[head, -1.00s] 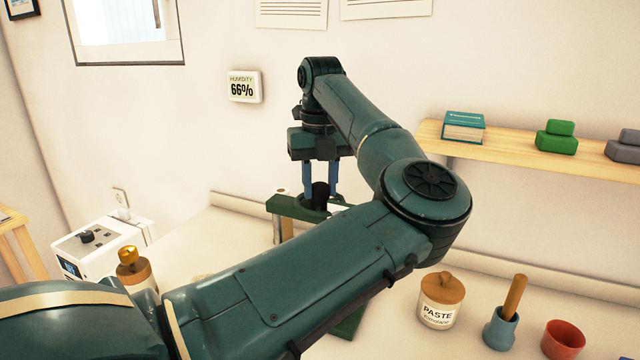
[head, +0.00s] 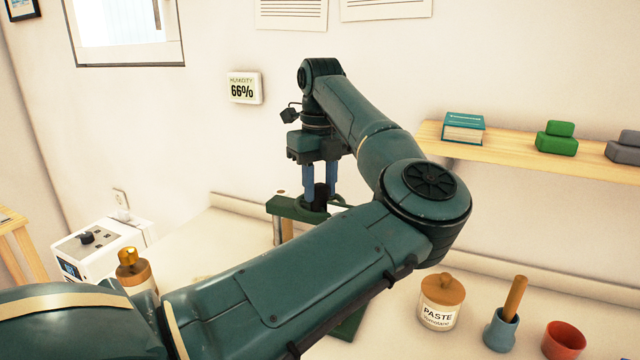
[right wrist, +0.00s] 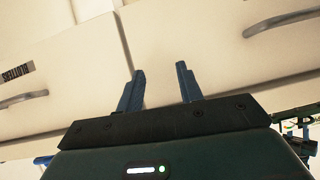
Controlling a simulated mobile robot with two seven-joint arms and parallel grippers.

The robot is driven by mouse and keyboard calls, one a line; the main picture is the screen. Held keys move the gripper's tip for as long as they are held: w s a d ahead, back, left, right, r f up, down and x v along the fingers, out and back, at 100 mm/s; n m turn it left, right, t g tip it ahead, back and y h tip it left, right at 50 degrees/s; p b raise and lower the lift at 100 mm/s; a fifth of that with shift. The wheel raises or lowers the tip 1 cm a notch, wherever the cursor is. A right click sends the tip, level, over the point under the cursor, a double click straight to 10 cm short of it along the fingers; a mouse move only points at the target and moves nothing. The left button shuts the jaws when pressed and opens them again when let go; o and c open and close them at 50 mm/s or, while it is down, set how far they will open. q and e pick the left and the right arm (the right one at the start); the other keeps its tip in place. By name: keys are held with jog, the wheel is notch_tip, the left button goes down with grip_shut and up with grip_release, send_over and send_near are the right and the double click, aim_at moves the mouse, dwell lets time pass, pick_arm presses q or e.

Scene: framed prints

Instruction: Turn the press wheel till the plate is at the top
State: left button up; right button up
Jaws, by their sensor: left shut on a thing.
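The press (head: 285,208) stands on the table against the back wall. Its green top beam and a post show, but my left arm hides most of it. My left gripper (head: 320,196) points down at the top of the press, its blue fingers shut on the dark hub of the press wheel (head: 320,203). Only a small part of the wheel shows. The plate is hidden behind my arm, so its height cannot be told. My right gripper (right wrist: 160,88) is open and empty in the right wrist view, in front of pale drawer fronts.
A paste jar (head: 440,302), a blue mortar with pestle (head: 501,328) and a red bowl (head: 563,340) stand right of my arm. A brown bottle (head: 135,271) and a white device (head: 92,250) are at left. A wooden shelf (head: 515,150) is on the wall.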

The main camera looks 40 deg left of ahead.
aim_at(320, 185)
pick_arm(q)
jog(key=o, duration=1)
notch_tip(320, 185, up, 13)
jog(key=shift+r+p, duration=0.15)
jog(key=shift+p, duration=0.35)
